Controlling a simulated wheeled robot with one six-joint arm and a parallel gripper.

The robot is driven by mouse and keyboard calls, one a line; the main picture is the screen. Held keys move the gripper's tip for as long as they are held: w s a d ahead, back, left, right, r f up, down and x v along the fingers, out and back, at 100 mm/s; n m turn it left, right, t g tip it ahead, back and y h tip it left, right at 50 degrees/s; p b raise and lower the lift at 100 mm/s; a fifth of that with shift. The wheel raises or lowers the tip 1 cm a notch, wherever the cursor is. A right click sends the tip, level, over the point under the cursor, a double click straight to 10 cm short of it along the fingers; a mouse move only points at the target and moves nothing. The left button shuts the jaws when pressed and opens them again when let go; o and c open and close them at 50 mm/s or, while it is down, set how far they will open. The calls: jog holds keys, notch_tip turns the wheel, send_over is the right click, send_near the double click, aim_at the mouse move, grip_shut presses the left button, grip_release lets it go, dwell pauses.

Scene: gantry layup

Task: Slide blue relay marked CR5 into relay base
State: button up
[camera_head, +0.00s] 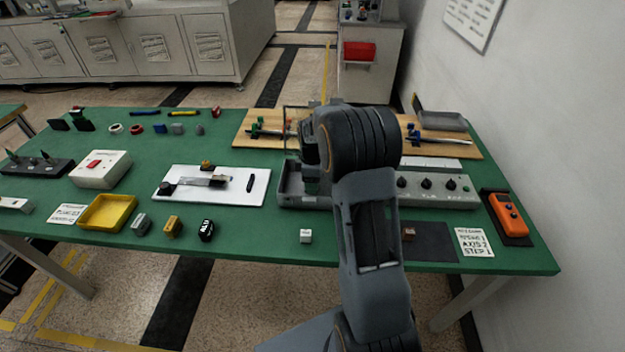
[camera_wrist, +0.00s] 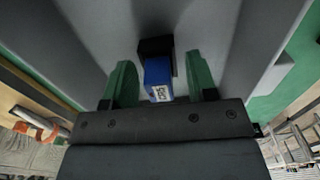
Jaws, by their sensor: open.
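A blue relay (camera_wrist: 157,78) with a white label shows in the wrist view, upper middle, between the two green fingers of my gripper (camera_wrist: 160,82). The label seems to read CR5. The fingers stand apart, with a gap on each side of the relay. The relay's far end meets a black block (camera_wrist: 156,46), which looks like the relay base, inside a grey enclosure (camera_wrist: 225,30). How deep the relay sits in it I cannot tell. In the head view my arm hides the gripper, the relay and the base; the grey enclosure (camera_head: 290,188) shows beside the arm.
A panel with black knobs (camera_head: 427,185) is right of my arm. A wooden board (camera_head: 262,132) with tools lies behind. An orange meter (camera_head: 508,214) is at the right edge. Several small blocks, a yellow tray (camera_head: 83,222) and a white board (camera_head: 250,196) lie to the left.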

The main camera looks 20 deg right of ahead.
notch_tip(320, 180, up, 14)
jog(key=shift+p, duration=0.35)
jog(key=shift+f, duration=0.1)
